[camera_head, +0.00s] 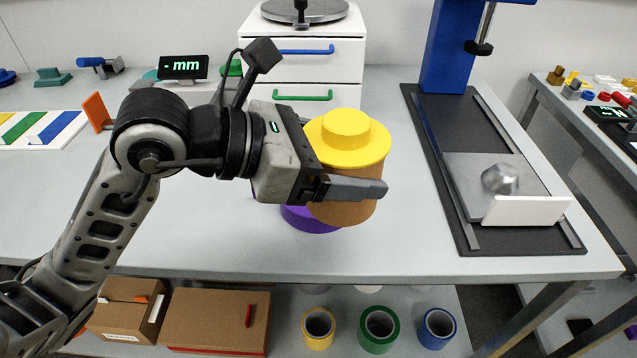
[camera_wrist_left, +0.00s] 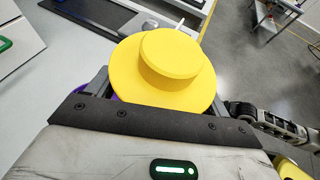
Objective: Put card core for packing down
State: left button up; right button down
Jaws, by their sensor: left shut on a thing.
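The card core (camera_head: 345,205) is a brown upright cylinder with a yellow stepped cap (camera_head: 346,130) on top. My left gripper (camera_head: 345,185) is shut on it, with one grey finger across its front. A purple round piece (camera_head: 308,217) shows low behind the core on the left; whether the core touches it or the table I cannot tell. In the left wrist view the yellow cap (camera_wrist_left: 165,70) fills the space between the fingers and hides the core. A dark arm part (camera_wrist_left: 265,122), apparently my right arm, shows at the right there; its jaws are unclear.
The grey table (camera_head: 430,225) is clear in front and right of the core. A white drawer unit (camera_head: 300,70) stands behind. A blue-columned stand with a dark base (camera_head: 455,180) is at the right. Several tape rolls and boxes (camera_head: 220,315) lie on the shelf below.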

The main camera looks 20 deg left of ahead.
pick_arm(q)
jog(key=shift+w+a+f, duration=0.95)
jog(key=shift+w+f, duration=0.6)
jog(key=shift+f, duration=0.35)
jog(key=shift+w+a+f, duration=1)
jog(key=shift+w+f, duration=0.6)
jog(key=shift+f, duration=0.35)
jog(key=shift+w+a+f, duration=0.95)
jog(key=shift+w+f, duration=0.6)
jog(key=shift+f, duration=0.35)
jog(key=shift+f, duration=0.15)
jog(key=o, duration=1.1)
jog(key=shift+c, duration=0.2)
jog(key=shift+r, duration=0.2)
jog(key=shift+s+a, duration=0.2)
jog(key=shift+a, duration=0.05)
jog(key=b+v, duration=0.1)
jog(key=v, duration=1)
jog(key=shift+a+b, duration=0.15)
jog(key=shift+b, duration=0.15)
